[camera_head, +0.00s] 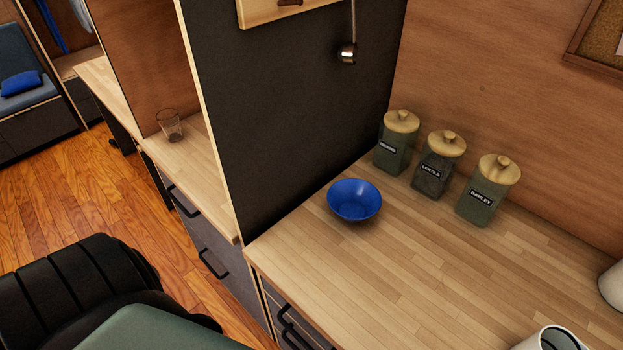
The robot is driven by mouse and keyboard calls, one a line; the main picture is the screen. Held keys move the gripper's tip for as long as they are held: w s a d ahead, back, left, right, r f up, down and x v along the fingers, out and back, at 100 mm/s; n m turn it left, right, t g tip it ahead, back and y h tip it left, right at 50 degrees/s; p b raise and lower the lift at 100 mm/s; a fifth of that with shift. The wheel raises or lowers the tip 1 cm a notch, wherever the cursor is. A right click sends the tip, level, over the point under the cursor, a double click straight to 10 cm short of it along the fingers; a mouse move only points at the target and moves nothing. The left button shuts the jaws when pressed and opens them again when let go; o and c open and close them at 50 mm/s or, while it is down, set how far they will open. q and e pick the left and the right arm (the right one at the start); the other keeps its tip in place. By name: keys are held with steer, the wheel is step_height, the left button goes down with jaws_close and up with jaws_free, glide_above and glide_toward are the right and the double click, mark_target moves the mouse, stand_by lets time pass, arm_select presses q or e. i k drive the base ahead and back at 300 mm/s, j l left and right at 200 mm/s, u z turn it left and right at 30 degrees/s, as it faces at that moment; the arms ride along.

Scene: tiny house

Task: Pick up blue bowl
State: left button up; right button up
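The blue bowl (354,200) sits upright on the light wooden counter (400,270), close to the dark partition wall. It looks empty, and nothing touches it. Neither of my grippers shows in the head view. A black and green part at the lower left appears to be mine, well short of the bowl.
Three lidded canisters, beans (391,155), lentils (433,175) and barley (481,203), stand behind and right of the bowl. A mug (550,340) is at the bottom right. The dark partition (290,120) bounds the left. The counter's middle is clear.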

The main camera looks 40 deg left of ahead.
mark_target(354, 201)
steer(key=u, duration=0.75)
steer(key=k, duration=0.05)
